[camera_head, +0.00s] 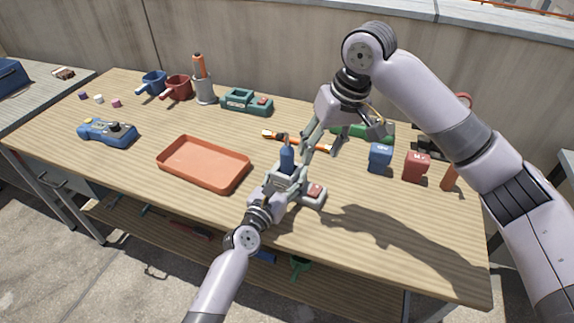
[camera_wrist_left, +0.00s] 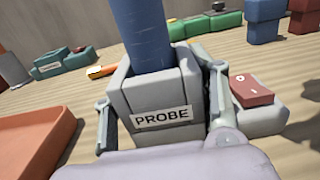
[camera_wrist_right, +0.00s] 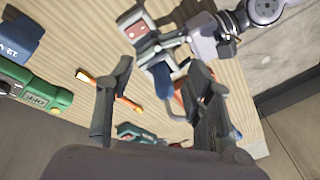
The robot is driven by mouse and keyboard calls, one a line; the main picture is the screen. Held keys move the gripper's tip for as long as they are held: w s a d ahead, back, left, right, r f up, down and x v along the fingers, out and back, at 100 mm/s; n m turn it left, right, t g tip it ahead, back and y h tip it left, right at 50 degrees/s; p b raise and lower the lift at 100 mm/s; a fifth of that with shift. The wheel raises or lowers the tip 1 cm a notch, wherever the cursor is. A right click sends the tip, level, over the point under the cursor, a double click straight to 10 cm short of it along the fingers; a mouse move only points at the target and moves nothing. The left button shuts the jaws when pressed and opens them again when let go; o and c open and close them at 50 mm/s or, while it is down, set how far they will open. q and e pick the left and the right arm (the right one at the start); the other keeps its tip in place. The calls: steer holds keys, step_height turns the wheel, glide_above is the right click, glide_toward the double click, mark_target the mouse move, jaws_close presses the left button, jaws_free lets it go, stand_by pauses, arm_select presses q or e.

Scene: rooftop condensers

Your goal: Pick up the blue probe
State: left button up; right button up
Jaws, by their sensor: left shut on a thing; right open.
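The blue probe (camera_head: 287,158) stands upright in a grey holder marked PROBE, near the front middle of the bench. In the left wrist view the probe (camera_wrist_left: 147,38) rises from the holder (camera_wrist_left: 152,90). My left gripper (camera_head: 281,183) is shut on the holder, one finger on each side of it. My right gripper (camera_head: 309,143) is open and empty, just right of the probe's upper part. In the right wrist view the probe (camera_wrist_right: 162,82) shows between the spread fingers of my right gripper (camera_wrist_right: 160,72), which appear apart from it.
An orange tray (camera_head: 204,164) lies left of the holder. An orange-and-black screwdriver (camera_head: 290,139) lies behind. A grey block with a red top (camera_head: 315,192) adjoins the holder. Blue (camera_head: 380,157) and red (camera_head: 416,167) batteries stand to the right. The bench's front right is clear.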

steer(key=w+a+r+m+t+h, duration=0.25)
steer(key=a+r+m, duration=0.25)
steer(key=a+m, duration=0.3)
steer(key=m+t, duration=0.1)
steer(key=m, duration=0.1)
glide_above(289, 145)
steer(key=s, duration=0.2)
steer(key=shift+h, duration=0.45)
steer(key=f, duration=0.5)
steer(key=shift+a, duration=0.35)
steer(key=shift+s+d+x, duration=0.1)
steer(key=shift+s+x, duration=0.05)
steer(key=shift+x, duration=1.2)
steer(key=shift+s+d+x, duration=0.1)
steer(key=shift+x, duration=1.2)
steer(key=shift+f, duration=0.1)
steer(key=shift+c, duration=0.3)
jaws_close()
